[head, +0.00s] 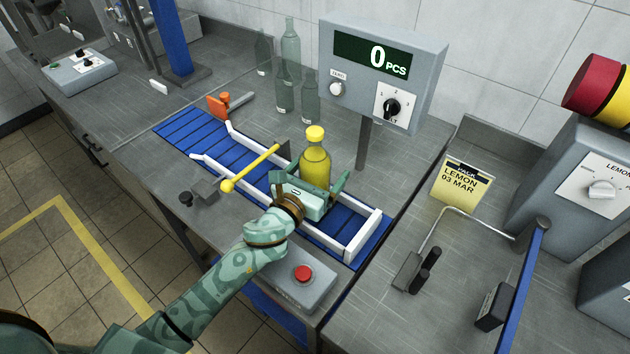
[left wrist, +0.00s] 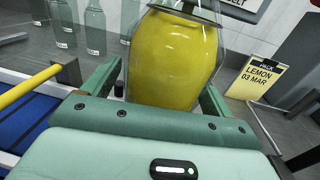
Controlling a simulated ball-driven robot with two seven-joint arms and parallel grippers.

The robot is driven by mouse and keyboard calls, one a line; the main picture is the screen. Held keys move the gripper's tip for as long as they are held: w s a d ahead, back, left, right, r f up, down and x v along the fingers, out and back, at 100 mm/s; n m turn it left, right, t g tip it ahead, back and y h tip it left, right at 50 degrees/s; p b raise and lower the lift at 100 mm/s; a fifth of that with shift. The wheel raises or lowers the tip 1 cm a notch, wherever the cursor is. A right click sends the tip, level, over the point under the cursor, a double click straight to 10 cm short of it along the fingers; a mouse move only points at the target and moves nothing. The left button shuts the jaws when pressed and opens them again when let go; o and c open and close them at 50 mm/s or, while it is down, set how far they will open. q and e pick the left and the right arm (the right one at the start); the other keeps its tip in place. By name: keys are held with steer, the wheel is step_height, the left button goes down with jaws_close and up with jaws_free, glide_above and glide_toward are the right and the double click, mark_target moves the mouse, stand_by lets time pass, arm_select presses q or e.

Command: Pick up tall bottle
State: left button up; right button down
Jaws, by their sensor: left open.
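A tall bottle (head: 315,167) of yellow liquid with a yellow cap stands upright on the blue conveyor, between its white side rails. My left gripper (head: 314,182) is open at the bottle, reaching in from the front. In the left wrist view the yellow bottle (left wrist: 172,58) fills the space between the two green fingers, one on each side. Small gaps seem to show beside it, but contact is hard to tell. The gripper body hides the bottle's lower part. My right gripper is not in view.
The blue conveyor (head: 190,132) has a yellow barrier rod (head: 252,167) just left of the bottle. Several empty clear bottles (head: 285,88) stand behind. A counter display (head: 383,62) on a post rises behind right. A red-button box (head: 300,277) sits in front; a lemon sign (head: 461,183) stands right.

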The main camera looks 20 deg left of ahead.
arm_select(q)
steer(key=c, duration=1.8)
steer(key=shift+r, duration=0.1)
